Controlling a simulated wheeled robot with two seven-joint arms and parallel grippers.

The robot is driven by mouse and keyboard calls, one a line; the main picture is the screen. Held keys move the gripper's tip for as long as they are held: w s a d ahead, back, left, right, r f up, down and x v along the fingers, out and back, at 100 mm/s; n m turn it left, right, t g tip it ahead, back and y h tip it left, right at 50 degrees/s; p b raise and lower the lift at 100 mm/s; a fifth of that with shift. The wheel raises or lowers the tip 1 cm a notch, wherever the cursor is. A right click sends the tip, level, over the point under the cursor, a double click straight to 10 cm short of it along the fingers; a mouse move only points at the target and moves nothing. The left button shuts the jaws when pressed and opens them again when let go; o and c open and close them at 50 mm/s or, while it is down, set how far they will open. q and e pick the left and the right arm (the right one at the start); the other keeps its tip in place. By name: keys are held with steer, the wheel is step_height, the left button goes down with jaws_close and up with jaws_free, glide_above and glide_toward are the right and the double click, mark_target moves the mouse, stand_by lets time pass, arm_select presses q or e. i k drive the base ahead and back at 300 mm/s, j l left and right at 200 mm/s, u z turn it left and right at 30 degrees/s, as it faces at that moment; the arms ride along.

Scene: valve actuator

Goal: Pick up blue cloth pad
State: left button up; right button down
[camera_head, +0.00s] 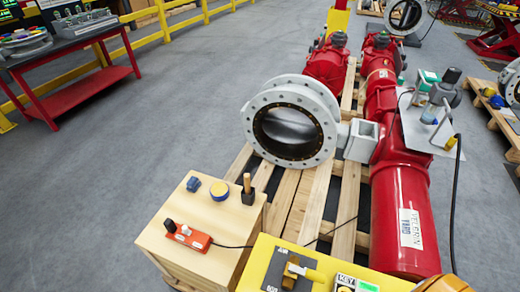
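A small dark blue piece (193,184), which looks like the blue cloth pad, lies on the light wooden box (190,222) at lower middle left. It sits near the box's back left corner. It is too small in the picture to make out its texture. A round yellow and blue tin-like item (219,191) is just right of it, apart from it. Neither of my grippers shows in the head view.
A dark block with a wooden handle (249,190) and an orange control box (188,236) with a black cable share the box top. A yellow panel (256,262) stands in front. A pallet with a grey flanged valve (292,122) and red cylinders (402,190) lies behind.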

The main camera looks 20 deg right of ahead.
mark_target(193, 184)
steer(key=k+j+u, duration=0.25)
steer(key=j+u, duration=0.25)
steer(key=j, duration=0.2)
steer(key=i+j+u, duration=0.65)
steer(key=i+u, duration=0.3)
steer(key=i, duration=0.2)
steer(key=i+z, duration=0.25)
steer(key=i, duration=0.2)
steer(key=i+j+z, duration=0.1)
steer(key=i+z, duration=0.15)
steer(key=i, duration=0.15)
steer(key=i+j+z, duration=0.25)
steer(key=i, duration=0.2)
steer(key=i+j+z, duration=0.25)
steer(key=i, duration=0.15)
steer(key=i+l+z, duration=0.2)
steer(key=z, duration=0.3)
steer(key=i+l+z, duration=0.15)
steer(key=i+z, duration=0.15)
steer(key=z, duration=0.15)
steer(key=i+z, duration=0.25)
steer(key=z, duration=0.25)
steer(key=i+z, duration=0.25)
steer(key=z, duration=0.25)
steer(key=i+j+z, duration=0.25)
steer(key=z, duration=0.25)
steer(key=i+j+z, duration=0.2)
steer(key=z, duration=0.25)
